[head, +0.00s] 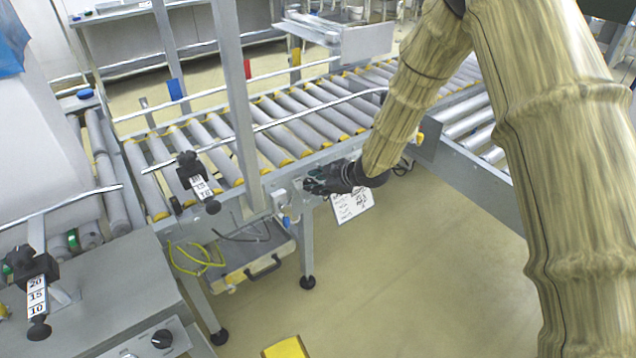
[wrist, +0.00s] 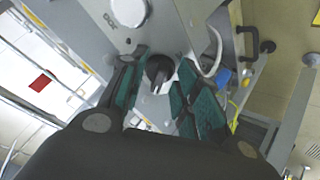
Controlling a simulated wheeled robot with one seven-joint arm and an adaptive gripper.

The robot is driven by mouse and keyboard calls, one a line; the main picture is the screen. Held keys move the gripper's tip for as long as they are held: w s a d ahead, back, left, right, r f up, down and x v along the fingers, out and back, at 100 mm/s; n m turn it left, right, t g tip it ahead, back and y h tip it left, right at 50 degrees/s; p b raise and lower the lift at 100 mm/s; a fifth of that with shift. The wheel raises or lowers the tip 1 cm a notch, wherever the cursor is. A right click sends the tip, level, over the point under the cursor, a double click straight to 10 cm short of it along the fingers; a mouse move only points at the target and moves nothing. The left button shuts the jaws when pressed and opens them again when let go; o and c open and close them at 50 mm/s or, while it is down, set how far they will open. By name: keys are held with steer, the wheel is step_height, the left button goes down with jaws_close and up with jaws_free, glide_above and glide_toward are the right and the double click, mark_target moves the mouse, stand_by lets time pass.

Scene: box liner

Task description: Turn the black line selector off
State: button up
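The black line selector (wrist: 158,69) is a round knob with a ridged handle on a grey panel, in the upper middle of the wrist view. My gripper (wrist: 160,88) is open, with one teal-padded finger on each side of the knob and a narrow gap showing on both sides. I cannot tell how deep the fingertips reach around it. In the head view my gripper (head: 312,186) is at the side of the roller conveyor (head: 255,125), and it hides the selector there.
A white notice (head: 352,203) hangs just below my gripper. A metal upright (head: 235,95) stands to its left. Yellow and dark cables (head: 195,262) hang under the conveyor. Another black knob (head: 162,338) is on the near-left panel. The floor at front right is clear.

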jaws_close()
steer(key=shift+r+m, duration=0.1)
steer(key=shift+m, duration=0.2)
steer(key=m+t+p, duration=0.1)
steer(key=m+p, duration=0.1)
steer(key=m, duration=0.1)
steer(key=shift+s+m+p, duration=0.15)
steer(key=shift+m+p, duration=0.15)
steer(key=shift+p, duration=0.1)
steer(key=m+t+h+p, duration=0.1)
steer(key=m+p, duration=0.1)
steer(key=m, duration=0.3)
steer(key=shift+a, duration=0.15)
steer(key=shift+m, duration=0.3)
steer(key=shift+o, duration=0.6)
jaws_free()
